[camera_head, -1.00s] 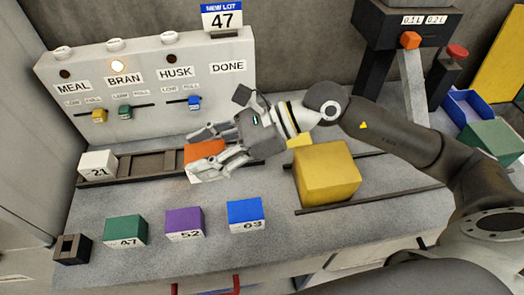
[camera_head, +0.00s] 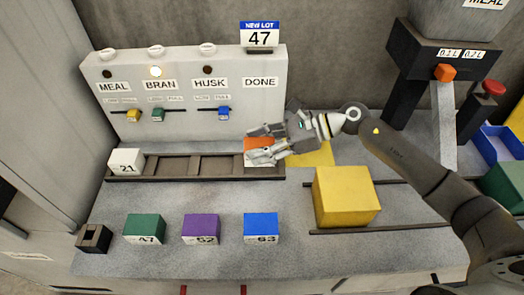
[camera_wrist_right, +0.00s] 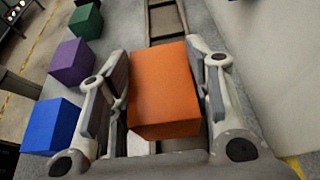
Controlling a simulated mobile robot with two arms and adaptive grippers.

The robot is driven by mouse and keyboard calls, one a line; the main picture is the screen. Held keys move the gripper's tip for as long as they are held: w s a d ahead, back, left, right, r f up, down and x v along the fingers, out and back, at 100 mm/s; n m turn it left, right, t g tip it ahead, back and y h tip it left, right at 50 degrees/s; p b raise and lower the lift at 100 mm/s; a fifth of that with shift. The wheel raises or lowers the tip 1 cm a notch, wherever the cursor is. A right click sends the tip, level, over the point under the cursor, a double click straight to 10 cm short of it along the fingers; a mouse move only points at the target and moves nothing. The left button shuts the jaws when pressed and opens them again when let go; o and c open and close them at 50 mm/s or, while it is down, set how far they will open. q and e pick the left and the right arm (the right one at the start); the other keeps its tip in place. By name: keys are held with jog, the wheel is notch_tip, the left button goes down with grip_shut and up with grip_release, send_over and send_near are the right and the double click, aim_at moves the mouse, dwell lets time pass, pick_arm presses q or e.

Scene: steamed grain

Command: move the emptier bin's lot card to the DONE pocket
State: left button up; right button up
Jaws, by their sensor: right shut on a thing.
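An orange block (camera_head: 257,146) is at the right end of the dark slotted tray (camera_head: 200,177), below the DONE label (camera_head: 260,82). My right gripper (camera_head: 262,144) is shut on it, with one finger along each side; the orange block (camera_wrist_right: 165,90) also fills the middle of the right wrist view. Whether its underside touches the tray is hidden. A white block marked 21 (camera_head: 125,160) sits at the tray's left end. The panel (camera_head: 180,120) also carries MEAL, BRAN and HUSK labels; the lamp over BRAN (camera_head: 155,72) glows. My left gripper is out of view.
Green (camera_head: 144,226), purple (camera_head: 201,227) and blue (camera_head: 261,226) numbered blocks stand in front, beside a dark open holder (camera_head: 94,238). A large yellow box (camera_head: 346,195) stands on dark rails at the right. A NEW LOT 47 sign (camera_head: 259,37) tops the panel.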

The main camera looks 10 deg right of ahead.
jog(key=shift+w+d+f, duration=0.3)
jog(key=shift+w+f, duration=0.2)
jog(key=shift+f, duration=0.25)
notch_tip(320, 180, down, 2)
jog(key=shift+f+p, duration=0.1)
jog(key=shift+p, duration=0.55)
jog(key=shift+f, duration=0.25)
jog(key=shift+f, duration=0.1)
jog(key=shift+f+b, duration=0.1)
jog(key=shift+b, duration=0.2)
jog(key=o, duration=1.1)
